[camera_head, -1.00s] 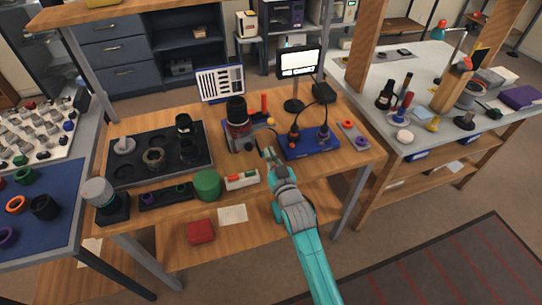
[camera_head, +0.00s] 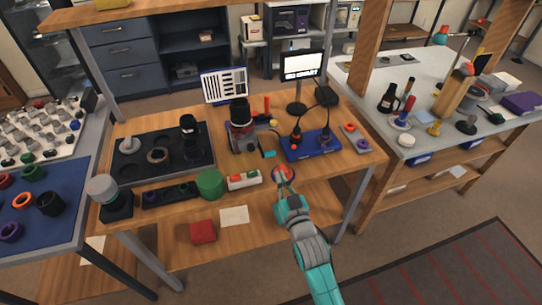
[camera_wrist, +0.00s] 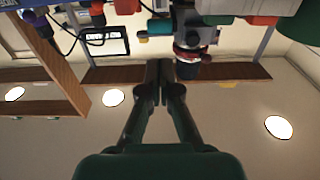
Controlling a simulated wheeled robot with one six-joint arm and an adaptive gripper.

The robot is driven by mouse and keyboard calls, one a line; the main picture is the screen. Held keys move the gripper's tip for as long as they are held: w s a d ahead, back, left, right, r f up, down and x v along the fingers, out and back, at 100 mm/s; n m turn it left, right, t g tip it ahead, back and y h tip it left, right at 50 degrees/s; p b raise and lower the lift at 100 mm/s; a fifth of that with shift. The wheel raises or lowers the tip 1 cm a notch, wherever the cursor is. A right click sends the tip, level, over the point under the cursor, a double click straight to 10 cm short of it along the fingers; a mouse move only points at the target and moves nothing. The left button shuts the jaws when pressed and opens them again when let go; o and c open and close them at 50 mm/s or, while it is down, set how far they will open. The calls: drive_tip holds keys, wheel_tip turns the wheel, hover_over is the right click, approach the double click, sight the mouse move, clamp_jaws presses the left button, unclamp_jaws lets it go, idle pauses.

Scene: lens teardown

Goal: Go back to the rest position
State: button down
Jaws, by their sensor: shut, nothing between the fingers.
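My gripper (camera_head: 283,172) is at the front edge of the wooden workbench (camera_head: 335,180), to the right of the white-and-red box (camera_head: 244,180) and in front of the blue stand (camera_head: 311,145). It looks shut and empty. In the wrist view its two fingers (camera_wrist: 165,72) are together with nothing between them. My teal arm reaches up from the bottom of the head view.
The bench holds a dark tray (camera_head: 130,178), a lens assembly (camera_head: 241,126), a green cylinder (camera_head: 210,184) and a small teal piece (camera_head: 268,154). A lit monitor (camera_head: 302,66) stands behind.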

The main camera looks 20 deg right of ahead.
drive_tip(key=s+f+g, duration=0.1)
drive_tip(key=s+f, duration=0.2)
drive_tip(key=s, duration=0.8)
drive_tip(key=s+f+g, duration=0.1)
drive_tip(key=s+f, duration=0.2)
drive_tip(key=s, duration=0.9)
drive_tip(key=s+r+g, duration=0.1)
drive_tip(key=s+r, duration=0.2)
drive_tip(key=s, duration=0.8)
drive_tip(key=s+r, duration=0.4)
drive_tip(key=s, duration=0.6)
drive_tip(key=shift+s+g, duration=0.4)
drive_tip(key=shift+d+f, duration=0.1)
